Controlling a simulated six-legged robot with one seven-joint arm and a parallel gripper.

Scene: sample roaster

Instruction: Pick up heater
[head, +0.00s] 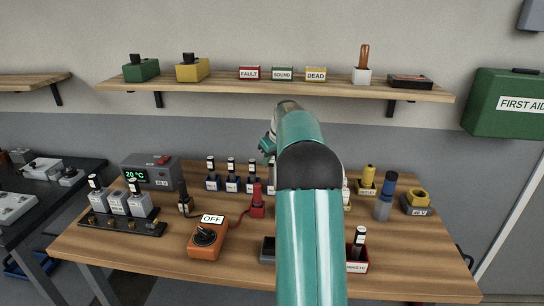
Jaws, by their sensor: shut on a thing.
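My gripper (267,146) is raised above the back of the wooden bench, mostly behind my teal arm. Only its left side shows. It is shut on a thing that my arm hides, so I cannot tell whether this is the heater. Several small dark cylinders with white labels stand in blue holders (232,184) in a row at the back of the bench, running behind my arm. Another dark cylinder (360,241) stands in the red-fronted waste bin (357,267). No label in view names a heater.
An orange switch box marked OFF (206,238) and a red holder (257,207) stand left of my arm. A display box (152,172) and a black rack (122,225) stand further left. Yellow and blue items (383,207) stand right. The front right bench (415,270) is clear. A shelf (225,87) hangs above.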

